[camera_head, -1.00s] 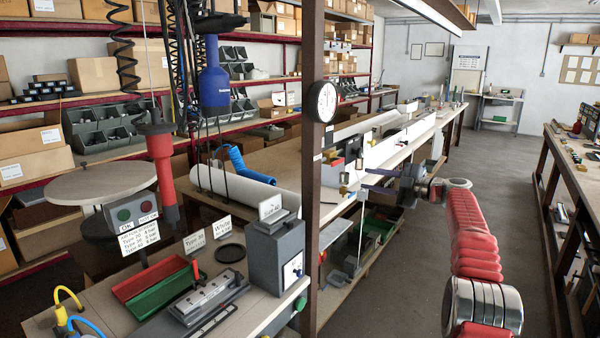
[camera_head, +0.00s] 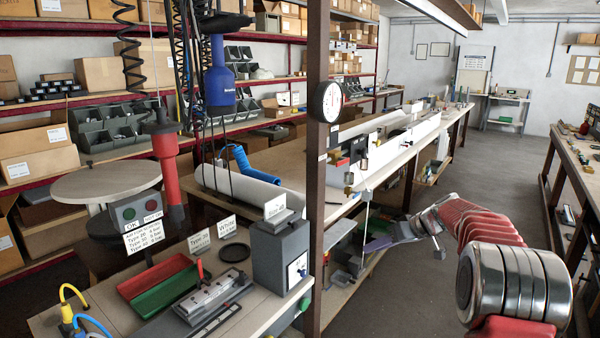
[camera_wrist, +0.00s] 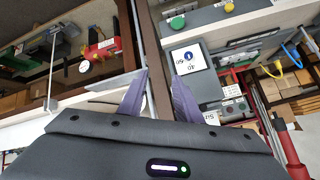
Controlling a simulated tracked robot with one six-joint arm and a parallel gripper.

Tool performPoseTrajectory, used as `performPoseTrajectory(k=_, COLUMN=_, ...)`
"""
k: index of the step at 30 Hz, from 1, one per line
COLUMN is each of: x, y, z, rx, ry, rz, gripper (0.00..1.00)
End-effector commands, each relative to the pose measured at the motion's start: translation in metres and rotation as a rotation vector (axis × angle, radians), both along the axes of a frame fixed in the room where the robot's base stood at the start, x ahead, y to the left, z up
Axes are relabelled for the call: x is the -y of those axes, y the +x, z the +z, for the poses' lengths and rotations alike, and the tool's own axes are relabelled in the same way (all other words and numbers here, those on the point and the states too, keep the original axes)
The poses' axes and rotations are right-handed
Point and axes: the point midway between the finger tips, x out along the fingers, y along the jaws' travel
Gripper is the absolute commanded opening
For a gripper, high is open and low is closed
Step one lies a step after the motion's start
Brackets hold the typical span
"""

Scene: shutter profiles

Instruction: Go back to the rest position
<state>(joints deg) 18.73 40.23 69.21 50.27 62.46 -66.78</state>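My gripper (camera_head: 376,246) is low beside the long workbench, right of the brown post, in the head view. My red and silver arm reaches to it from the lower right. In the wrist view, the two purple fingers of my gripper (camera_wrist: 160,72) stand apart with nothing between them. The brown post shows behind the gap. No object is held. The fingertips are small and partly lost against the clutter in the head view.
The brown post (camera_head: 316,190) carries a round gauge (camera_head: 328,101). The near bench has a grey box (camera_head: 281,252) and a red and green tray (camera_head: 160,285). A long workbench (camera_head: 385,172) runs back. Grey aisle floor (camera_head: 475,180) is open toward the right bench (camera_head: 565,185).

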Motion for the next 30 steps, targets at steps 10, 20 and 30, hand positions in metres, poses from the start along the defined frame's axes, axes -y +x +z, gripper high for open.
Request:
performPoseTrajectory(k=10, x=-0.019, y=-0.089, z=0.005, rx=-0.273, ry=-0.042, rz=-0.211, gripper=0.31)
performPoseTrajectory(k=20, x=-0.032, y=-0.174, z=0.013, rx=-0.421, ry=-0.111, rz=-0.385, gripper=0.31)
performPoseTrajectory(k=30, x=-0.042, y=-0.261, z=0.019, rx=-0.487, ry=-0.191, rz=-0.524, gripper=0.31)
